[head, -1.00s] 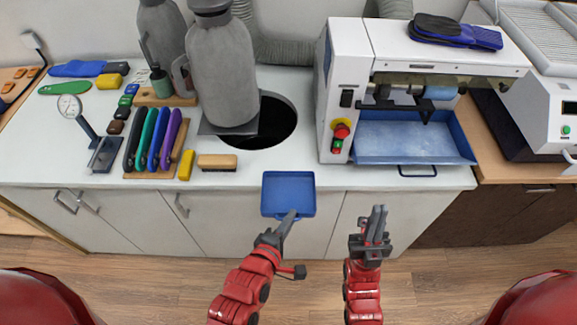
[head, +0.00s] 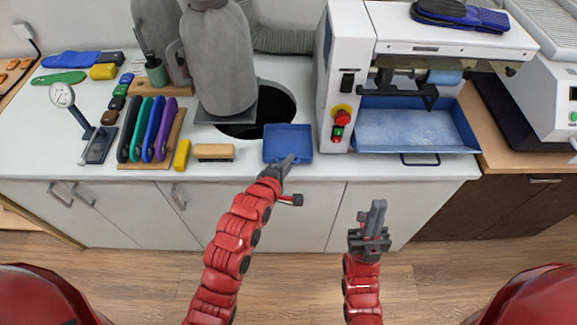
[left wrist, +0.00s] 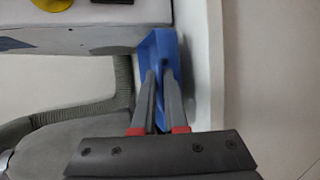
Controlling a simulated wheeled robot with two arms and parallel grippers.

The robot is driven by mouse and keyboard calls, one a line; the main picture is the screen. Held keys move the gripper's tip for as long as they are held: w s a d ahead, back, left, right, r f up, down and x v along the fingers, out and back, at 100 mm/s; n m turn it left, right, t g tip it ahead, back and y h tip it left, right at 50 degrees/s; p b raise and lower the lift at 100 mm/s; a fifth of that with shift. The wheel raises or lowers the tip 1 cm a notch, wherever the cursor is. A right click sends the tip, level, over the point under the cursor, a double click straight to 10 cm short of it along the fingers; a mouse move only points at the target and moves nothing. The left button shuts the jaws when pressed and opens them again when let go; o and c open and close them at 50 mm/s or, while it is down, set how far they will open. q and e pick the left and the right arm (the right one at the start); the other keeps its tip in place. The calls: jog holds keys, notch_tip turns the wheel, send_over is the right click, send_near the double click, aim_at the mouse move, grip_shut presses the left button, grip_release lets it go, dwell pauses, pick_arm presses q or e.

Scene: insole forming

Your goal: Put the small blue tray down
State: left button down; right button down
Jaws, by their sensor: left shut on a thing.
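The small blue tray (head: 288,141) is at the front edge of the white bench, between the wooden brush and the white machine. My left gripper (head: 286,162) is shut on the tray's near rim. In the left wrist view the blue tray (left wrist: 160,48) shows beyond the two fingers of my left gripper (left wrist: 158,85), close to the bench. I cannot tell whether the tray's underside touches the bench top. My right gripper (head: 373,216) is in front of the cabinets, away from the tray, with its fingers close together; no object shows in it.
The wooden brush (head: 213,152) lies left of the tray. A round dark hole (head: 272,112) in the bench is behind it. The white machine (head: 345,80) with its large blue tray (head: 415,131) stands to the right.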

pick_arm(q)
jog(key=shift+f+p, duration=0.55)
jog(key=shift+f, duration=0.85)
jog(key=c, duration=1)
grip_release()
jog(key=shift+o, duration=0.2)
jog(key=shift+s+r, duration=0.1)
jog(key=shift+s, duration=0.1)
